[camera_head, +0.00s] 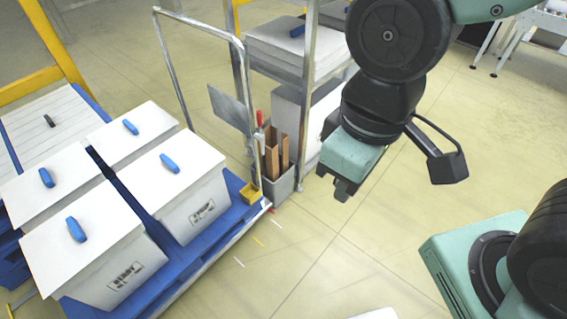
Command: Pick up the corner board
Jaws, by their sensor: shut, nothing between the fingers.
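Brown corner boards (272,158) stand upright in a small grey bin (282,188) at the foot of the metal rack, just left of the picture's middle. Their lower ends are hidden inside the bin. My gripper (343,194) points down to the right of the bin, apart from the boards. Its short dark fingers are shut with nothing held.
A blue pallet (232,237) at the left carries several white lidded boxes (190,200) with blue handles. A metal hoop frame (163,60) and a shelf rack (305,80) stand close to the bin. The floor (330,260) in front is mostly clear.

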